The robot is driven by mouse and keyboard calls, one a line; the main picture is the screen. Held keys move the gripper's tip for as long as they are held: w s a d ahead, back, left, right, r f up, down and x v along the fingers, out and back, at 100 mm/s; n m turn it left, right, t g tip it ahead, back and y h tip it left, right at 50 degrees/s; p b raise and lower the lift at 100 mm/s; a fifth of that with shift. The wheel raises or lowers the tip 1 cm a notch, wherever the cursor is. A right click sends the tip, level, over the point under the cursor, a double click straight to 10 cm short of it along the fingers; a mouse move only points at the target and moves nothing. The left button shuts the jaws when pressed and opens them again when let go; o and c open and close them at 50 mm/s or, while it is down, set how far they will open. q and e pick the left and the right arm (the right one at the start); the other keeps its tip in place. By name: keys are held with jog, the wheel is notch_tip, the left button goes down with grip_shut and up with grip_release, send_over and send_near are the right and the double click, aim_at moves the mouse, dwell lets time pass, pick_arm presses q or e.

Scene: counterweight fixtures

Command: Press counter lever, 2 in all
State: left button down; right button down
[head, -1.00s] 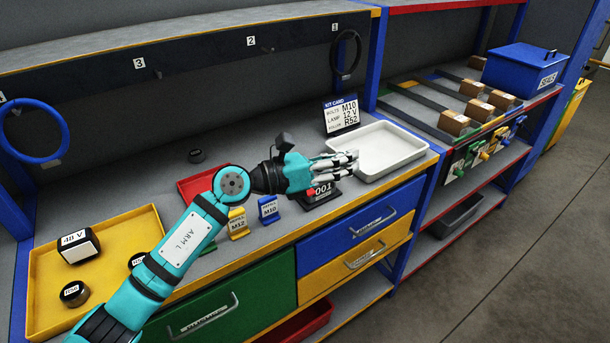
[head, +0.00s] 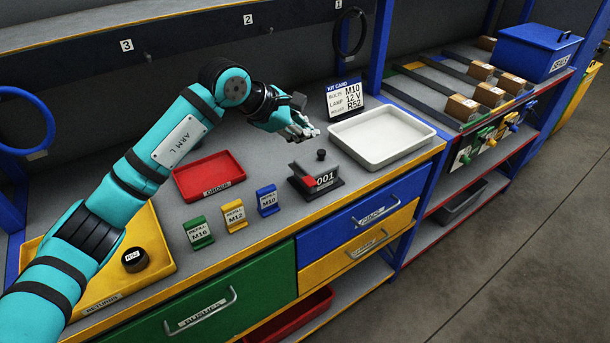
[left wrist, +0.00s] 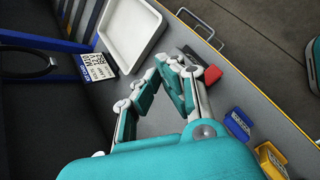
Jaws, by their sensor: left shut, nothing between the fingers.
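The counter (head: 318,182) is a dark box reading 001 on the worktop, with a red lever (head: 309,182) on its left side. In the left wrist view the red lever (left wrist: 212,75) shows just beyond my fingers, with the counter's dark body partly hidden. My left gripper (head: 312,131) is shut and empty. It is above the worktop behind the counter, near the left end of the white tray, and apart from the lever. Its fingers also show in the left wrist view (left wrist: 178,62).
A white tray (head: 427,150) stands right of the counter, with a kit card (head: 345,101) behind it. A black knob (head: 321,155) is just behind the counter. Green, yellow and blue label stands (head: 268,200) and a red tray (head: 238,178) lie to the left.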

pick_arm(q)
jog(key=b, duration=0.3)
send_over(306, 177)
notch_tip(306, 177, down, 7)
jog(key=shift+w, duration=0.1)
jog(key=shift+f+b, duration=0.55)
jog(key=shift+f, duration=0.2)
dwell(0.7)
jog(key=shift+f+b, duration=0.4)
jog(key=shift+b, duration=0.2)
